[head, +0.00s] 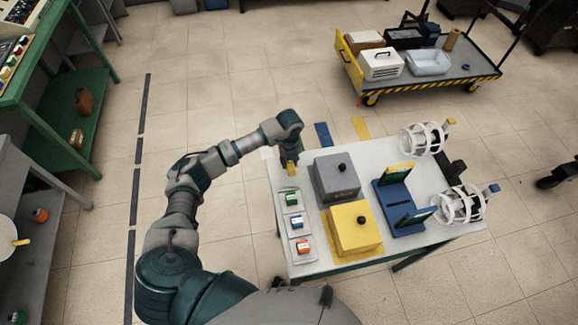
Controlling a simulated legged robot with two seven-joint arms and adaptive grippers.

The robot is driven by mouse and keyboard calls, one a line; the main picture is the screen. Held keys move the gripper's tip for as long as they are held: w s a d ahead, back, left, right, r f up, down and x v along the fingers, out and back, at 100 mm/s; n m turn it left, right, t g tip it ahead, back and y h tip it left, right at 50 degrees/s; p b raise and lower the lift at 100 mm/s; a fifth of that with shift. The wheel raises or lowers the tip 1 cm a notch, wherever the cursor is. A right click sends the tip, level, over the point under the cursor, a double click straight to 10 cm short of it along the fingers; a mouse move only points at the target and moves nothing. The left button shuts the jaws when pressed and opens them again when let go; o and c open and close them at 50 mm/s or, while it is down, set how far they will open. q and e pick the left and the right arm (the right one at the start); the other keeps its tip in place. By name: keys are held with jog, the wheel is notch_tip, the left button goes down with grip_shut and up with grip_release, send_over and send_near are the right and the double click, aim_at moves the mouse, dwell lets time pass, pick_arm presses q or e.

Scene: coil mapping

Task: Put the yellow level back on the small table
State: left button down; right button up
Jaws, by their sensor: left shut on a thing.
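My left gripper (288,152) reaches over the far left corner of the small white-topped table (378,155). It is shut on a small yellow piece, the yellow level (291,168), which shows just below the fingers. The gripper hides part of the level, and I cannot tell whether its lower end touches the table. My right gripper is out of view.
On the table stand a grey box (336,180), a yellow box (355,230), a blue stand (397,208) and two white cages (422,138). A loaded cart (450,75) stands behind. Green shelving (90,80) is at left. The floor between is clear.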

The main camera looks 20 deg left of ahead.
aim_at(290, 163)
pick_arm(q)
jog(key=f, duration=0.1)
jog(key=d+f, duration=0.1)
jog(key=f, duration=0.1)
jog(key=shift+d, duration=0.1)
jog(key=shift+f, duration=0.15)
jog(key=shift+a+f, duration=0.15)
jog(key=shift+a, duration=0.05)
jog(key=c, duration=1.1)
grip_release()
jog(key=shift+a, duration=0.15)
jog(key=shift+c, duration=0.2)
jog(key=shift+o, duration=1.2)
jog(key=shift+a, duration=0.1)
jog(key=shift+d+r, duration=0.25)
notch_tip(290, 163, up, 11)
jog(key=shift+a+r+b, duration=0.15)
jog(key=shift+b, duration=0.3)
jog(key=shift+r, duration=0.25)
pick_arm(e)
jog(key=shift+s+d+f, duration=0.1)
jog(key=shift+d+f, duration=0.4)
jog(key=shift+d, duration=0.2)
pick_arm(q)
jog(key=shift+s, duration=0.1)
